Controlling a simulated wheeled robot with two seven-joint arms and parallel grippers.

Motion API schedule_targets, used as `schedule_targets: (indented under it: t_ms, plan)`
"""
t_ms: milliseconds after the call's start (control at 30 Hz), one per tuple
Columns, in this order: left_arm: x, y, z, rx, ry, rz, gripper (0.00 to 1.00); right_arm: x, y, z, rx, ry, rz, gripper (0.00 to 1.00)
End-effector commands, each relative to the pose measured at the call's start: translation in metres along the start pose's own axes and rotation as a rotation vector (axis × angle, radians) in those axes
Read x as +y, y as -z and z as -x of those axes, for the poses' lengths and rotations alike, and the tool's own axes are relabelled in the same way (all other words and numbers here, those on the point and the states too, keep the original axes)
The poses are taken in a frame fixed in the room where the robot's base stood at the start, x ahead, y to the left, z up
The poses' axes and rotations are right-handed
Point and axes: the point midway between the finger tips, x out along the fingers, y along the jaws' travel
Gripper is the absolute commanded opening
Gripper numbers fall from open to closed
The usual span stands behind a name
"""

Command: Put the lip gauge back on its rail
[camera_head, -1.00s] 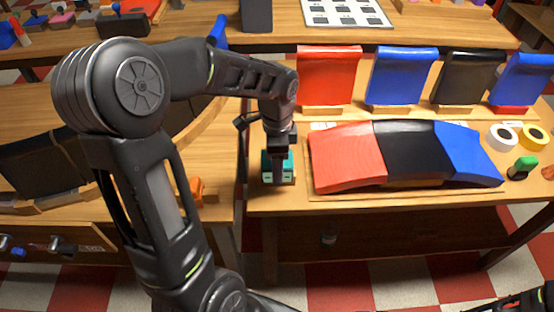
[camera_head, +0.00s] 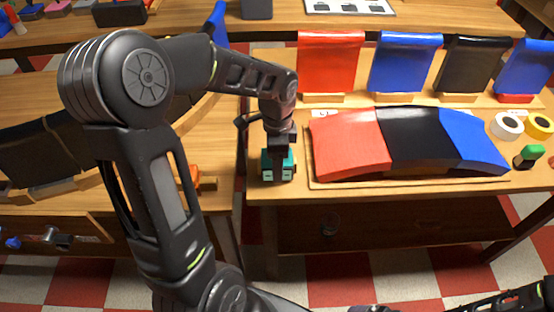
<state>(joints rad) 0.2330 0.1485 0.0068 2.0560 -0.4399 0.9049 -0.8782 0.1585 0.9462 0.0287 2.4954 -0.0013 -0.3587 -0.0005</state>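My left gripper (camera_head: 279,172) points down at the left front of the right-hand table. Its dark fingers are in front of a small teal block (camera_head: 289,166) with pale fittings, and hide its middle. I cannot tell whether the fingers are closed on the block or only beside it. I cannot tell for sure whether this block is the lip gauge, and I cannot make out its rail. Part of my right arm shows at the bottom right edge; its gripper is out of view.
A curved panel in red (camera_head: 350,145), black and blue lies on a board right of the gripper. Red, blue and black upright panels (camera_head: 404,62) stand behind it. White tape (camera_head: 506,126) and a green-capped bottle (camera_head: 528,156) are at the right. An orange piece (camera_head: 207,183) lies left.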

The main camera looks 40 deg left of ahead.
Motion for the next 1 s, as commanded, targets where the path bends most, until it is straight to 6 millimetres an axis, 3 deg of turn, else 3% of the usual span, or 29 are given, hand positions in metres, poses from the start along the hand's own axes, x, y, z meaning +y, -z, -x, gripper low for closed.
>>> schedule_targets:
  t_ms: [667, 700, 1000]
  plan:
    - [0.0, 0.0001, -0.0062, 0.0, 0.0, 0.0, 0.1, 0.0014, 0.0, -0.0037, 0.0, 0.0, 0.0, 0.88]
    - [0.0, 0.0001, -0.0056, 0.0, 0.0, 0.0, 0.66, 0.0012, 0.0, -0.0032, 0.0, 0.0, 0.0, 0.88]
    - [0.0, 0.0, -0.0056, 0.0, 0.0, 0.0, 0.88, 0.0012, 0.0, -0.0032, 0.0, 0.0, 0.0, 0.88]
